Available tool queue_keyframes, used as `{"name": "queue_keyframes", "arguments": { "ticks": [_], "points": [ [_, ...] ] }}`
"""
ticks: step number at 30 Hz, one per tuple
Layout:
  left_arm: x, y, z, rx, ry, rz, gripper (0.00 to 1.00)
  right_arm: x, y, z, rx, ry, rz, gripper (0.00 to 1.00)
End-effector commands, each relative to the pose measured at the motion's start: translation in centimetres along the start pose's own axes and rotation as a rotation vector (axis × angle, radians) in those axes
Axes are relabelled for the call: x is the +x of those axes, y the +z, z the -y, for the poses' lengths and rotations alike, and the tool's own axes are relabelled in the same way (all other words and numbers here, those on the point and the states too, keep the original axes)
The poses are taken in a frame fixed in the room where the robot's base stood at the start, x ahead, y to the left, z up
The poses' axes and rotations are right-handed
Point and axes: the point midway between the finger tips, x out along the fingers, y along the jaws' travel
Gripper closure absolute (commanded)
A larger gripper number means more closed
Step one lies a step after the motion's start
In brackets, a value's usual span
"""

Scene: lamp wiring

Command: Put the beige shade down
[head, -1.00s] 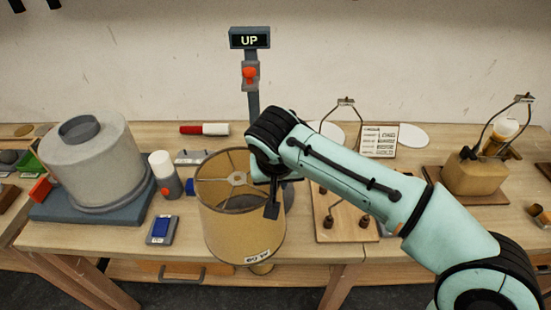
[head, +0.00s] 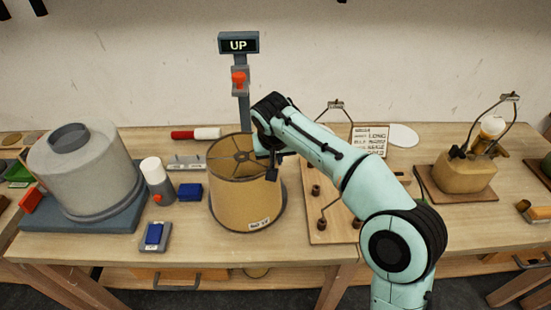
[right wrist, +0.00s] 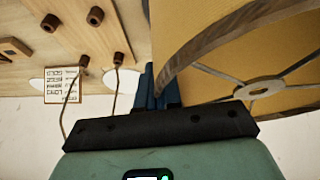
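The beige shade (head: 238,200) is an upright drum with a dark rim, a spoked ring inside its open top and a small white label low on its front. It stands on, or just above, a dark round base in front of the post with the "UP" sign (head: 239,43); I cannot tell whether it touches. My right gripper (head: 271,168) is at the right side of its top rim. In the right wrist view the fingers (right wrist: 157,88) are closed over the rim of the shade (right wrist: 215,50). My left gripper is not in view.
Left of the shade are a blue block (head: 191,192), a white-capped bottle (head: 157,180) and a large grey shade-like body (head: 85,170). A wooden board (head: 320,228) with pegs is close on the right. A lamp base (head: 465,172) stands farther right.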

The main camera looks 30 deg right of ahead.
Motion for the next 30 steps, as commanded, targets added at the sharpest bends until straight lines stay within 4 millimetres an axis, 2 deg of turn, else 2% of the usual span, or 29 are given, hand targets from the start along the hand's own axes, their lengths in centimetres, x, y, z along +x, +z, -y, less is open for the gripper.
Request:
{"name": "queue_keyframes", "arguments": {
  "ticks": [9, 10, 12, 23, 26, 30],
  "points": [
    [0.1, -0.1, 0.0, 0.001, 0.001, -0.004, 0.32, 0.2, 0.1, 0.1, 0.001, -0.002, -0.003, 1.0],
    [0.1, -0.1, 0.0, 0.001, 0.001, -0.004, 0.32, 0.2, 0.1, 0.0, 0.001, -0.001, -0.002, 0.86],
    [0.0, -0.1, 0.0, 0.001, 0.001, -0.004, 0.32, 0.1, 0.1, 0.0, 0.001, -0.001, -0.002, 0.7],
    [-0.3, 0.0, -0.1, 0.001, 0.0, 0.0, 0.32, -0.4, -0.1, 0.0, 0.001, -0.001, -0.002, 0.7],
    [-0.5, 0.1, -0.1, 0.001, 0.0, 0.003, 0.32, -1.8, -0.2, 0.1, 0.0, -0.004, -0.005, 0.7],
    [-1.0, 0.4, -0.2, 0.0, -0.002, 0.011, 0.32, -4.8, -0.2, 0.1, 0.0, -0.004, -0.006, 0.7]
  ]
}}
